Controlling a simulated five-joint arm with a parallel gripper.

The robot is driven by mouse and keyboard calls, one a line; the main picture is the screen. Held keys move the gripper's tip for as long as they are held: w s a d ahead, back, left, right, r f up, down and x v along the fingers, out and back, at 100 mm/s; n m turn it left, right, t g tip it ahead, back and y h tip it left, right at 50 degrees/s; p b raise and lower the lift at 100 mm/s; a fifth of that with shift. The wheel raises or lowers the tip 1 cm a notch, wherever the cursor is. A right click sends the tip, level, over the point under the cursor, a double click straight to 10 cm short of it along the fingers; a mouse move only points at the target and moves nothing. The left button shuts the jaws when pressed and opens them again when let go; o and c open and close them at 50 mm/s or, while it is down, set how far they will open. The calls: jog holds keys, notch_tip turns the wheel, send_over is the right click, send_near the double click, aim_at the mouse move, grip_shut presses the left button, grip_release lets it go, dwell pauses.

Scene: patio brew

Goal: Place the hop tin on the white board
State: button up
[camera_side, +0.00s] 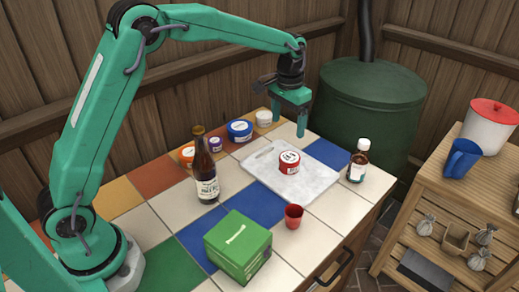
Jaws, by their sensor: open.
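The white board (312,182) is a pale marbled slab with a handle slot, lying flat on the tiled table. A red tin with a white label on top (289,167) sits on the board, near its middle; its lettering is too small to read surely, so I cannot confirm it is the hop tin. My gripper (288,129) is open and empty, above the table's far edge beyond the board. It is apart from the red tin.
Blue (240,136), orange (185,160), purple (215,146) and white (264,120) containers stand left of the board. A brown bottle (204,175), green box (238,247), red cup (293,217) and small bottle (358,163) stand around it.

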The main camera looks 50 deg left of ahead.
jog(key=s+a+r+t, duration=0.3)
jog(key=s+r, duration=0.8)
jog(key=s, duration=0.5)
jog(key=s+a+f+n+t, duration=0.1)
jog(key=s+f+t, duration=0.1)
jog(key=s, duration=1.3)
jog(key=shift+a+f, duration=0.15)
jog(key=shift+a, duration=0.15)
